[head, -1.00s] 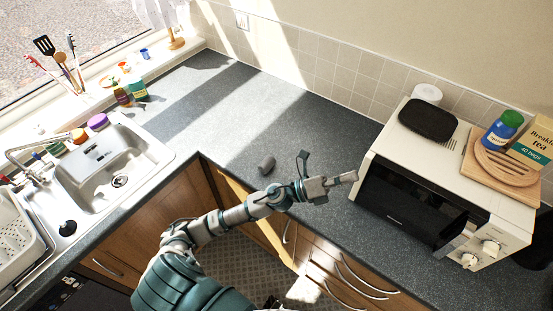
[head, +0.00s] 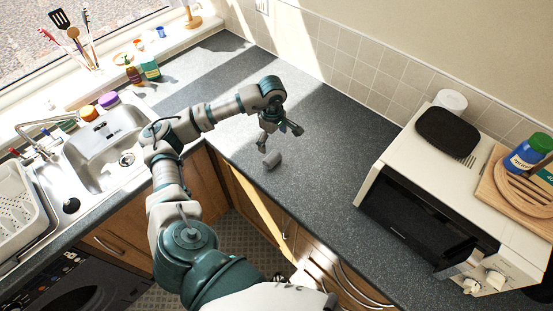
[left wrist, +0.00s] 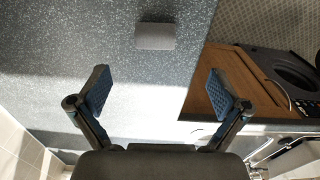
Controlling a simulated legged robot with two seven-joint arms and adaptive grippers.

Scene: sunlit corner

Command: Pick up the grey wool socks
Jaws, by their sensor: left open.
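The grey wool socks (head: 272,160) are a small rolled grey bundle on the dark speckled worktop, near its front edge by the inner corner. In the left wrist view the socks (left wrist: 155,36) lie beyond the fingertips, a little left of the middle between them. My left gripper (head: 279,140) is above the worktop just behind the socks, pointing down. The left wrist view shows its two blue-padded fingers (left wrist: 166,92) spread wide with nothing between them. The gripper does not touch the socks. My right gripper does not show.
A white microwave (head: 376,190) stands to the right, with a black item (head: 447,132) and a wooden board (head: 500,200) on top. The sink (head: 105,150) is at the left. The tiled wall (head: 370,75) bounds the worktop behind. The worktop around the socks is clear.

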